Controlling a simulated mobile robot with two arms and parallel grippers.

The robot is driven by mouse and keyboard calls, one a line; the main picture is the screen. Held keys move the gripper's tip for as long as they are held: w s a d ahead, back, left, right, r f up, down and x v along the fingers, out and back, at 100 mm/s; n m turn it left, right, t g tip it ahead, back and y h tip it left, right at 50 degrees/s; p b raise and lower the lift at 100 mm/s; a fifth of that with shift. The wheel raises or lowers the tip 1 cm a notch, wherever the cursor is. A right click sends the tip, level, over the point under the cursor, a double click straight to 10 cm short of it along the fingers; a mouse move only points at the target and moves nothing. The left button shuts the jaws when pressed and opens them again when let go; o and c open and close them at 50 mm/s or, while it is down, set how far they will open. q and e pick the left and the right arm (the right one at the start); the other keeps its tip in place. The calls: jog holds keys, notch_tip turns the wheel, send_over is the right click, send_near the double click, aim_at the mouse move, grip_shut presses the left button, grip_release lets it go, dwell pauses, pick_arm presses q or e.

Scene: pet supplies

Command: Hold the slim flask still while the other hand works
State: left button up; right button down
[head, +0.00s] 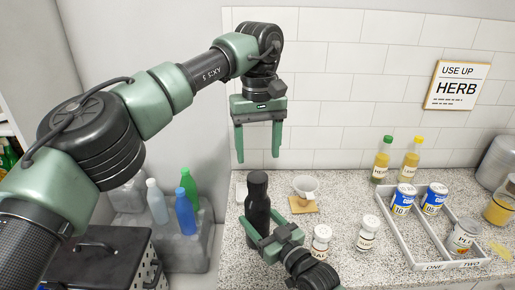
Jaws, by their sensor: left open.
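The slim flask (258,196) is black and stands upright on the speckled counter, left of the middle in the head view. My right gripper (257,224) reaches in from the lower right, low on the flask. Its green fingers lie on either side of the flask and look closed on it; they hide part of its lower body. My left gripper (258,158) hangs above and behind the flask with its fingers pointing down. It is open and empty, with the white tiled wall behind it.
A white funnel (306,186) sits over a small wooden board (304,204). White-lidded jars (367,234) stand right of my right gripper. A divided tray (422,256) holds cans at right. Oil bottles (411,160) stand by the wall. Spray-like bottles (186,212) stand left, beyond the counter edge.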

aim_at(258, 176)
pick_arm(q)
jog(key=m, duration=0.7)
jog(key=shift+f, duration=4.05)
